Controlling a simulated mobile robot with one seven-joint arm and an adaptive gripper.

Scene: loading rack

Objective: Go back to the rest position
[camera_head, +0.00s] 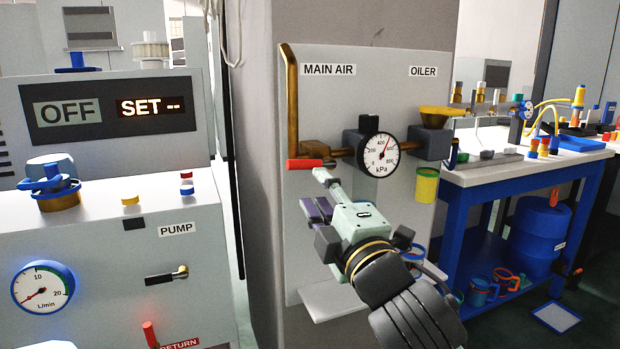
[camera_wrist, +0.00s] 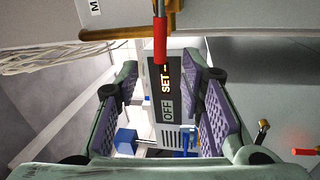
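My gripper (camera_head: 320,192) is in front of the MAIN AIR panel (camera_head: 340,75), just below and right of the red valve handle (camera_head: 304,164). In the wrist view my gripper (camera_wrist: 163,80) has its two purple-padded fingers wide apart, with nothing held between them. The red handle (camera_wrist: 160,38) shows there at the top centre, beyond the fingertips. From the head view I cannot tell whether a finger touches the handle. The handle lies level, pointing left.
A round gauge (camera_head: 381,155) and a yellow oiler funnel (camera_head: 443,112) sit on the panel. The pump unit (camera_head: 100,250), display reading OFF and SET, stands at left. A blue-framed bench (camera_head: 530,178) with tools and a blue drum (camera_head: 540,235) is at right.

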